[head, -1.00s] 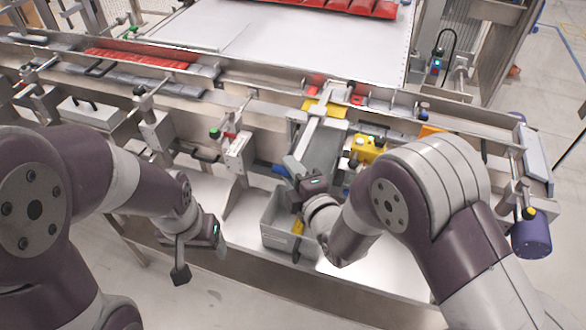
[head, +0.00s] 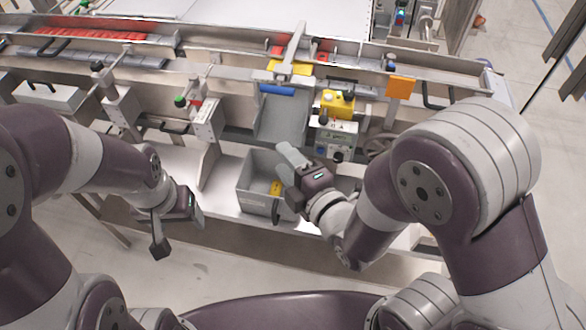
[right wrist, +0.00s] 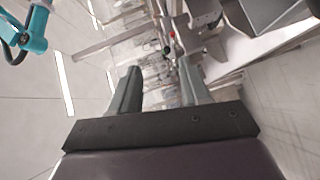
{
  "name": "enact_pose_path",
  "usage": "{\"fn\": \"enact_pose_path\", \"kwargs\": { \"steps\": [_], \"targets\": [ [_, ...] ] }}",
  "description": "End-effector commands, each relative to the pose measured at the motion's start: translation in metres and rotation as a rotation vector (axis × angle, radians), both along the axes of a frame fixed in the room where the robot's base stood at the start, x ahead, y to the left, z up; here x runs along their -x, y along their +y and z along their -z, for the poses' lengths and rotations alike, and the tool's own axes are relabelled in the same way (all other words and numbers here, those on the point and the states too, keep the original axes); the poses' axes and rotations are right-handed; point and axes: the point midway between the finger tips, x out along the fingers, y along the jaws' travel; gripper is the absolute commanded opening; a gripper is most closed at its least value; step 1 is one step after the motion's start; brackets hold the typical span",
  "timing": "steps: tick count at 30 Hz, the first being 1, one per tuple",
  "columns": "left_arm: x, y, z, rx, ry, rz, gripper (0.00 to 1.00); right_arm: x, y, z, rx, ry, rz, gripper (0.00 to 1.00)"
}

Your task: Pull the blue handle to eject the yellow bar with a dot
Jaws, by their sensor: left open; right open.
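The blue handle (head: 277,90) is a horizontal blue grip at the front of a metal pusher arm (head: 293,45), above a grey chute. A yellow piece (head: 289,68) lies just behind the handle. A small yellow bar (head: 276,188) lies in the grey bin (head: 252,200) under the chute; I cannot make out a dot. My right gripper (head: 282,153) is open and empty over the bin's right side, well below the handle. It also shows open in the right wrist view (right wrist: 157,82). My left gripper (head: 178,232) is open and empty, left of the bin.
A yellow control box (head: 338,103) stands right of the chute, above a grey box with knobs. An orange plate (head: 401,87) is further right. Red bars (head: 90,33) lie on the conveyor behind.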

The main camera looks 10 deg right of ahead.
Motion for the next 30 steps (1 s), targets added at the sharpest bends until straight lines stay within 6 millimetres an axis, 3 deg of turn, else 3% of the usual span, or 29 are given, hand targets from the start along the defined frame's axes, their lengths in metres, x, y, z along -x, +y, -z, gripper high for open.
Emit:
{"fn": "enact_pose_path", "kwargs": {
  "steps": [6,23,26,30],
  "targets": [
    [0.0,0.0,-0.001,0.0,0.0,0.0,0.72,0.023,-0.012,-0.004,0.0,0.001,0.0,0.46],
    [0.0,0.0,-0.001,0.0,0.0,0.0,0.72,0.024,-0.012,-0.003,-0.024,0.018,0.005,0.46],
    [0.0,0.0,-0.001,0.0,0.0,0.0,0.72,0.032,-0.017,0.033,-0.11,0.265,0.054,0.46],
    [0.0,0.0,-0.001,0.0,0.0,0.0,0.72,0.052,-0.038,0.088,-0.295,0.831,0.35,0.46]
  ]
}}
